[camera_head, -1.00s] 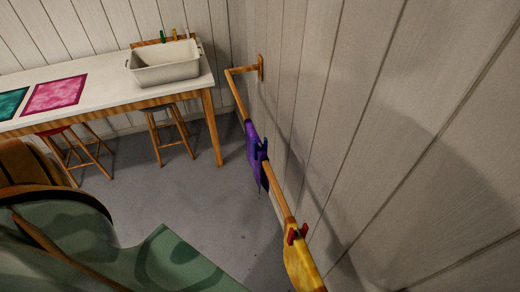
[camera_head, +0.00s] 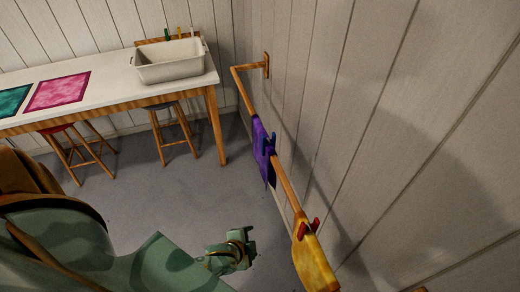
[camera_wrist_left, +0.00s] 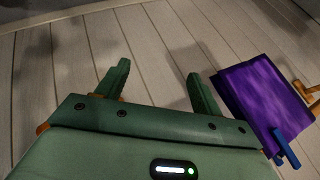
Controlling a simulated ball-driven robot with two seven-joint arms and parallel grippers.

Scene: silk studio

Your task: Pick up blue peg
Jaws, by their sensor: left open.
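The blue peg (camera_head: 269,143) is clipped over a purple cloth (camera_head: 262,152) on the wooden rail (camera_head: 285,184) along the right wall. In the left wrist view the blue peg (camera_wrist_left: 287,148) is at the lower right, on the edge of the purple cloth (camera_wrist_left: 262,95). My left gripper (camera_head: 250,248) is below and left of the peg in the head view, apart from it. In the left wrist view its two fingers (camera_wrist_left: 158,82) are spread with nothing between them. My right gripper does not show.
A red peg (camera_head: 310,228) holds a yellow cloth (camera_head: 314,262) on the near part of the rail. A white table (camera_head: 110,88) with a basin (camera_head: 170,62) and coloured cloths stands at the back left, with stools under it. The grey floor between is clear.

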